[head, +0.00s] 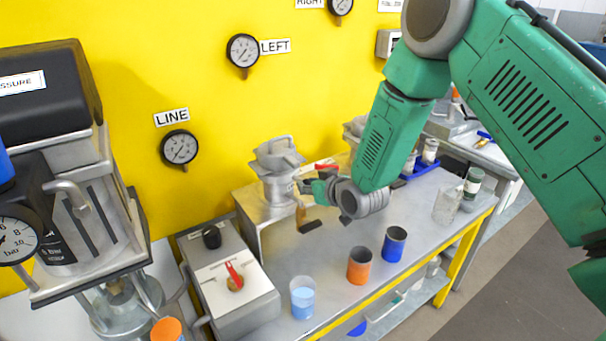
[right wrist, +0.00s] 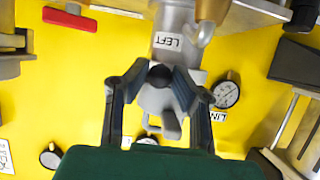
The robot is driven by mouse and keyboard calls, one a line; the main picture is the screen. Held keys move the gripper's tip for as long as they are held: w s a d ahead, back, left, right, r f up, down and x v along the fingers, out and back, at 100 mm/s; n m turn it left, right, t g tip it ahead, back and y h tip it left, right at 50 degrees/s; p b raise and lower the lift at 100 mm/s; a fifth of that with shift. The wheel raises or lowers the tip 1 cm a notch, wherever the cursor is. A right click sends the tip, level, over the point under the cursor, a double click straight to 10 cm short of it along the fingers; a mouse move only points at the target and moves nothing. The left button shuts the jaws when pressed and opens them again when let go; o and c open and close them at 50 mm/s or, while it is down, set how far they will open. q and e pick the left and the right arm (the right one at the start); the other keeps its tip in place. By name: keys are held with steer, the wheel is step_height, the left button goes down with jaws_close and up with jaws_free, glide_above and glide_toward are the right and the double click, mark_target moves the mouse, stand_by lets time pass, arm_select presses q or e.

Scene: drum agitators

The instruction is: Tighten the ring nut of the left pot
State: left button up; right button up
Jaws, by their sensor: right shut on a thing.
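The left pot (head: 278,180) is a grey metal vessel with a lid and clamp on top, standing on a metal stand against the yellow wall. Its LEFT label and grey body (right wrist: 175,22) show in the right wrist view. My right gripper (head: 306,187) reaches in from the right beside the pot. In the right wrist view its fingers (right wrist: 160,78) are closed around a dark round knob (right wrist: 160,74) at the pot. A grey lever (right wrist: 171,125) hangs beyond. The ring nut cannot be told apart clearly. My left gripper is not in view.
Blue (head: 394,245), orange (head: 360,266) and light-blue (head: 302,297) cups stand along the bench front. A grey box with a red switch (head: 234,277) is at left. A pressure gauge (head: 243,51) labelled LEFT is on the wall. The bench middle is partly clear.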

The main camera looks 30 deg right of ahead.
steer(key=shift+s+a+f, duration=0.1)
steer(key=shift+s+a, duration=0.1)
steer(key=shift+a, duration=0.35)
steer(key=shift+s+a, duration=0.15)
steer(key=shift+a, duration=0.95)
